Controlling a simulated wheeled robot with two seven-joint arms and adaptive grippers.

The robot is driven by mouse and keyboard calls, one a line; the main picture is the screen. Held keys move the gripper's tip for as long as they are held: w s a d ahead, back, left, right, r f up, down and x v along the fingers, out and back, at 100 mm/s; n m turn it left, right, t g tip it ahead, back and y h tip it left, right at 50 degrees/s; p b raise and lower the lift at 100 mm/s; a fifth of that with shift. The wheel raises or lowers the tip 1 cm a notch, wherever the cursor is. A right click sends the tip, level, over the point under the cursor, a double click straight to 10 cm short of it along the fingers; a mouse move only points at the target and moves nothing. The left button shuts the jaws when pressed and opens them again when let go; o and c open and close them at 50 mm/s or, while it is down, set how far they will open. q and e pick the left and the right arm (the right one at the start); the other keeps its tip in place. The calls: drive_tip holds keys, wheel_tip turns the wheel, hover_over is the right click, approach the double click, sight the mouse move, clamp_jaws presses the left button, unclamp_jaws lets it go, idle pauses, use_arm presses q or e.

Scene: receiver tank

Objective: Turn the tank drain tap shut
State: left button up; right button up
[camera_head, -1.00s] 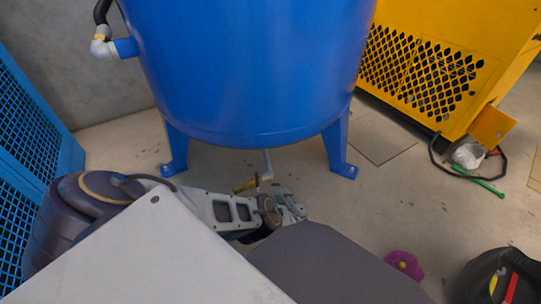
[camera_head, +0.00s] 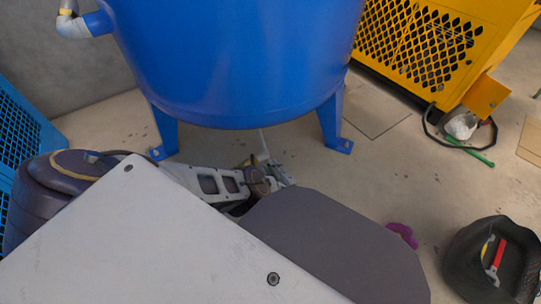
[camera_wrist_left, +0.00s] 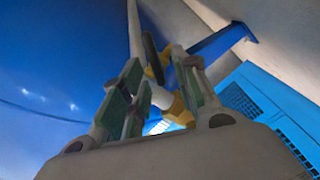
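The blue tank (camera_head: 235,60) stands on legs in the head view. Its thin pale drain pipe (camera_head: 264,143) comes down from underneath. The yellow tap (camera_head: 247,160) at the pipe's foot is mostly hidden behind my left gripper (camera_head: 282,174). In the left wrist view, the fingers of my left gripper (camera_wrist_left: 160,93) are apart, on either side of the yellow tap (camera_wrist_left: 174,108). A dark flat piece (camera_wrist_left: 152,57) stands up between them. I cannot tell whether a finger touches the tap. My right gripper is in neither view.
A yellow machine with a mesh side (camera_head: 425,45) stands at the back right, a green-handled tool (camera_head: 478,157) beside it. A black bucket (camera_head: 495,262) with tools is at lower right. A magenta item (camera_head: 402,233) lies on the floor. Blue mesh panels (camera_head: 25,130) stand at left.

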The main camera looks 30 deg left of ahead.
use_arm(q)
clamp_jaws()
drive_tip(key=shift+n, duration=0.6)
drive_tip(key=shift+f+n, duration=0.15)
drive_tip(key=shift+n, duration=2.95)
unclamp_jaws()
